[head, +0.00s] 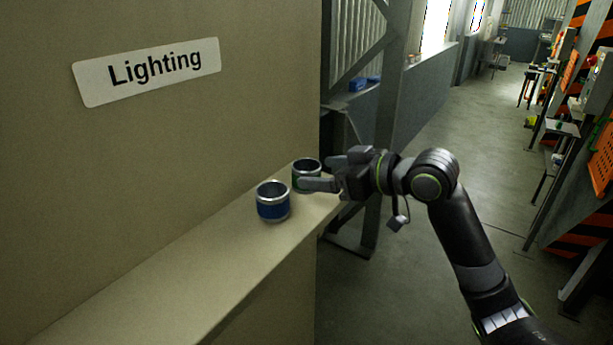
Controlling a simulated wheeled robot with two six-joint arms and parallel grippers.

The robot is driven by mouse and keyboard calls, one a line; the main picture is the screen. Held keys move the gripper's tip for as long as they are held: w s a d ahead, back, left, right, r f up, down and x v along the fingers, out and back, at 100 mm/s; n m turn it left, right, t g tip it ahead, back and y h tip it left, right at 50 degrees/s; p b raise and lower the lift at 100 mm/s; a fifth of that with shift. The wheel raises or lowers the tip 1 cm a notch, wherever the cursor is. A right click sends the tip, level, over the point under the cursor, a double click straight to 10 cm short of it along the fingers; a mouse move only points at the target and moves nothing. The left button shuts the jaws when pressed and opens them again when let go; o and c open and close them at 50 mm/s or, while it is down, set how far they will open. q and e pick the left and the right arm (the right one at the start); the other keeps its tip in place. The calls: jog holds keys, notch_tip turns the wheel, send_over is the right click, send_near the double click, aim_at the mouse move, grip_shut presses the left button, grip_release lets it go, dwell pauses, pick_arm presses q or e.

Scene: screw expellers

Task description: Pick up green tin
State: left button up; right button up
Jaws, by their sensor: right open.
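The green tin (301,172) stands upright near the far end of the ledge, its silver rim and part of its green side showing. My right gripper (318,174) comes in from the right with its fingers apart, very close to the tin. One finger overlaps the tin's lower right side in the head view. I cannot tell whether the fingers touch it. A blue tin (273,202) with a silver rim stands upright on the ledge, nearer to me and to the left. My left gripper is not in view.
The beige ledge (190,262) runs along a wall with a "Lighting" sign (147,71). Its near part is clear. The ledge ends in a drop to the floor on the right. A dark metal frame (388,100) stands behind my right gripper.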

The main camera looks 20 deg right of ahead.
aim_at(319, 171)
jog(key=shift+w+a, duration=0.35)
jog(key=p+x, duration=0.1)
jog(key=x, duration=0.1)
jog(key=shift+w+a+f, duration=0.15)
jog(key=shift+w+a, duration=0.1)
jog(key=shift+w, duration=0.05)
jog(key=shift+w+a+f+p, duration=0.2)
jog(key=shift+w+p, duration=0.1)
jog(key=shift+p, duration=0.05)
jog(key=shift+c, duration=0.3)
jog(key=c, duration=1)
